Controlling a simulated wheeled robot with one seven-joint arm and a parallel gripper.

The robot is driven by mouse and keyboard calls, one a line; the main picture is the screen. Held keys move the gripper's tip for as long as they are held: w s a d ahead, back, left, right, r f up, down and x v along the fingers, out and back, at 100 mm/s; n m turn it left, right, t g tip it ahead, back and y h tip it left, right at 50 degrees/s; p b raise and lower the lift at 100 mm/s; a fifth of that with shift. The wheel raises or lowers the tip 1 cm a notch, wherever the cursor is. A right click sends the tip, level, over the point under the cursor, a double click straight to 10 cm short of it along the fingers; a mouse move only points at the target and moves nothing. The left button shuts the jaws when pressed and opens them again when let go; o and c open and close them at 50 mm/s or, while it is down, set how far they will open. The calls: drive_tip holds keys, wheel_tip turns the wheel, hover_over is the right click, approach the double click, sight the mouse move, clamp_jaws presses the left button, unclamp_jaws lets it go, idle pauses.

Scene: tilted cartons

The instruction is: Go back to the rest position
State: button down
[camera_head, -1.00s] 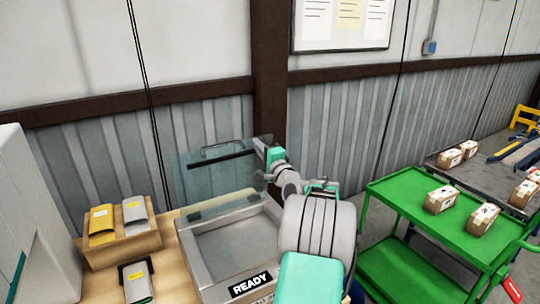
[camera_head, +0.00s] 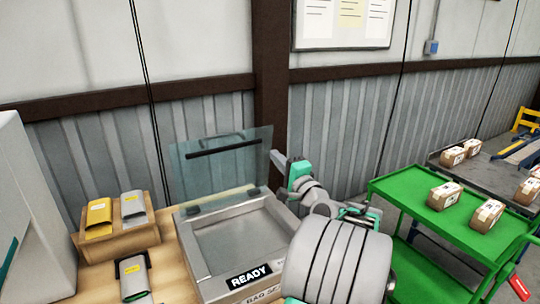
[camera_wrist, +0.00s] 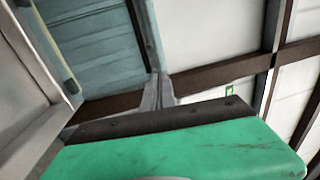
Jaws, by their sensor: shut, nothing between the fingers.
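My gripper (camera_head: 278,158) is at the right edge of the raised glass lid in the head view, pointing up and away from me. In the wrist view its fingers (camera_wrist: 158,88) are together with nothing between them. My arm is folded in front of the right side of the grey bag sealer (camera_head: 188,252). The sealer's clear lid (camera_head: 218,168) stands open, and its tray looks empty. A "READY" sign (camera_head: 249,275) shows on its front. Whether the gripper touches the lid cannot be told.
A wooden box (camera_head: 122,243) with a yellow and a grey packet stands left of the sealer; another grey packet (camera_head: 133,278) lies in front. A green cart (camera_head: 400,190) with cartons (camera_head: 444,195) is at the right. The corrugated wall (camera_head: 345,125) closes the back.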

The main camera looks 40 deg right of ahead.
drive_tip(key=w+a+f+n+g+y, duration=0.2)
drive_tip(key=a+f+n, duration=0.15)
drive_tip(key=a, duration=0.45)
drive_tip(key=w+a+f+n+g+y, duration=0.2)
drive_tip(key=w+a+f+n, duration=0.15)
drive_tip(key=a, duration=0.35)
drive_tip(key=w+a+f+n+g+y, duration=0.2)
drive_tip(key=a+n, duration=0.2)
drive_tip(key=a, duration=0.4)
drive_tip(key=s+a+f+n+g, duration=0.2)
drive_tip(key=s+a+f+n, duration=0.1)
drive_tip(key=a, duration=0.3)
drive_tip(key=s+a+f+n+g, duration=0.2)
drive_tip(key=s+a+f+g, duration=0.15)
drive_tip(key=a, duration=0.25)
drive_tip(key=s+a+f+n+g, duration=0.2)
drive_tip(key=s, duration=0.5)
drive_tip(key=s+a+f+n+g, duration=0.1)
drive_tip(key=s+a+n+g, duration=0.1)
drive_tip(key=s, duration=0.5)
drive_tip(key=shift+a+f+n+h, duration=0.3)
drive_tip(key=shift+a+f+n, duration=0.05)
drive_tip(key=shift+a+n, duration=0.45)
